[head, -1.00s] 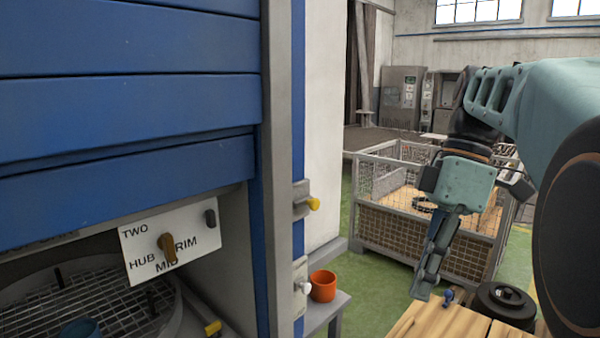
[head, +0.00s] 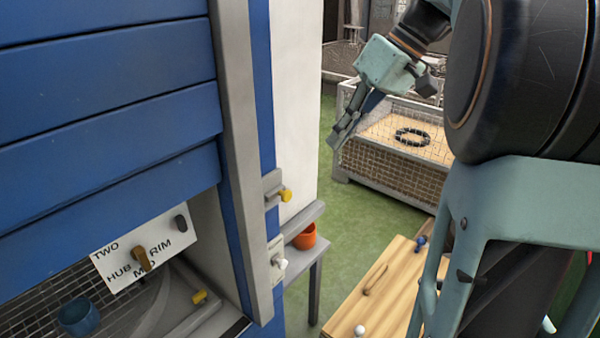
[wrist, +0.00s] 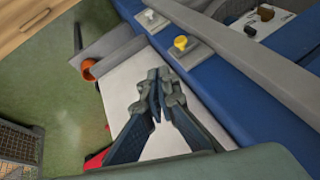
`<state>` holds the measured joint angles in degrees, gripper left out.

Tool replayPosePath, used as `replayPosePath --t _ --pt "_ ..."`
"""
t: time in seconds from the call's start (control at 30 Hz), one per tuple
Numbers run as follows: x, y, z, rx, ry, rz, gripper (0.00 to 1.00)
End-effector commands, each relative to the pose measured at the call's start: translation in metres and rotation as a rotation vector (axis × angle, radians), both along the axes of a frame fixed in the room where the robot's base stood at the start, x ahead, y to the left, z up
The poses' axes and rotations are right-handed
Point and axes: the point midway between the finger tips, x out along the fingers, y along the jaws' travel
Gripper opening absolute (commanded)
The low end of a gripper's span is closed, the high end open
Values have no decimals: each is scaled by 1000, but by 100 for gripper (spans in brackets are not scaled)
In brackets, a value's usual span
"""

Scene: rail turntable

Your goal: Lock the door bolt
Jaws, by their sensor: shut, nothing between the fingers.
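A grey plate with a yellow knob (head: 284,195) sits on the blue and grey post beside the blue slatted door (head: 110,90). A plate with a white knob (head: 279,263) is below it. Either could belong to the bolt; I cannot tell which. In the wrist view the yellow knob (wrist: 180,42) and white knob (wrist: 148,16) lie ahead of the fingers, up and slightly right. My gripper (head: 338,138) is shut and empty, in the air right of the post and apart from both knobs. Its closed fingers (wrist: 157,85) show in the wrist view.
An orange cup (head: 305,237) stands on a small grey bench beside the post. A wooden-topped table (head: 375,290) is at the lower right. A mesh crate (head: 400,165) stands behind my gripper. A label board (head: 145,245) and a blue cup (head: 78,317) are inside the opening.

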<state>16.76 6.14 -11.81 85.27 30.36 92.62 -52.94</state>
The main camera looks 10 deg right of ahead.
Motion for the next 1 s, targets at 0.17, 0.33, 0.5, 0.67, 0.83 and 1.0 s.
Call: replayPosePath --t 0.17,0.33,0.5,0.67,0.83,1.0 --pt "6 19 -34 2 4 5 0" --pt "12 36 -66 1 5 5 0" --pt "5 55 -77 0 1 6 0" --pt "1 66 -83 -1 -1 3 0" --pt "0 70 -85 -1 1 4 0" --pt "0 69 -85 -1 1 4 0"
